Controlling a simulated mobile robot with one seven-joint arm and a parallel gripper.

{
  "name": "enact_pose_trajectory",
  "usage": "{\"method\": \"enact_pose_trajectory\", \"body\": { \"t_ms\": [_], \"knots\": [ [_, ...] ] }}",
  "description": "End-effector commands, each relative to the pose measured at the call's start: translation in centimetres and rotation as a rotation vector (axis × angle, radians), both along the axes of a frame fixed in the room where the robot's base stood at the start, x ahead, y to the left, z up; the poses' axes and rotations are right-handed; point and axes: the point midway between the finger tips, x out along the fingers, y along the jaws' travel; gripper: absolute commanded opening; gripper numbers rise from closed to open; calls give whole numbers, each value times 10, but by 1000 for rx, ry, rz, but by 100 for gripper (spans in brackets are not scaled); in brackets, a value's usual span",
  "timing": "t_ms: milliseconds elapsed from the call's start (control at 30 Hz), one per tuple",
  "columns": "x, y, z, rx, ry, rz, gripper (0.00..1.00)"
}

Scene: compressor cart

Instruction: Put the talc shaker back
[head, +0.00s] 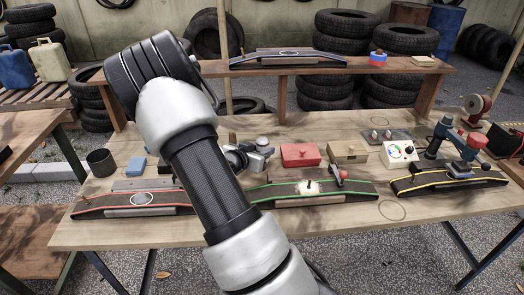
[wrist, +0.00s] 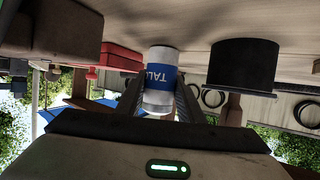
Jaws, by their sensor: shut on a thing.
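The talc shaker (wrist: 160,78), white with a blue TALC label, shows in the wrist view, which is upside down. My gripper (wrist: 159,92) is shut on it, one dark finger on each side. The shaker's far end is close to the tabletop (wrist: 220,22); I cannot tell whether it touches. In the head view the shaker is hidden, with my arm across the middle of the picture. A thin dark ring outline (head: 392,210) is on the bare front right of the table, and a white ring (head: 145,199) is on the red-edged curved board (head: 95,207).
A black cup (head: 100,162) and blue block (head: 137,167) stand at left. A red box (head: 300,155), wooden box (head: 347,152) and white dial box (head: 399,154) stand right of my arm. Green-edged (head: 260,193) and yellow-edged (head: 410,185) boards lie in front. A raised shelf (head: 195,73) crosses behind.

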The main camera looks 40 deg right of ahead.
Motion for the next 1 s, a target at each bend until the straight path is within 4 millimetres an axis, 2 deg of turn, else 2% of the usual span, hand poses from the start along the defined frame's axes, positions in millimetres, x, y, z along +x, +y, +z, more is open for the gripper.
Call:
{"method": "enact_pose_trajectory", "body": {
  "t_ms": [100, 133, 233, 600, 767, 1000],
  "knots": [
    [0, 0, -4, 0, 0, 0, 10],
    [0, 0, -3, 0, 0, 0, 38],
    [0, 0, -3, 0, 0, 0, 53],
    [-1, 2, 2, 1, 1, 1, 53],
    [-9, 23, 13, 2, 1, 3, 53],
    [-30, 67, 33, 2, 0, 3, 53]
  ]
}}
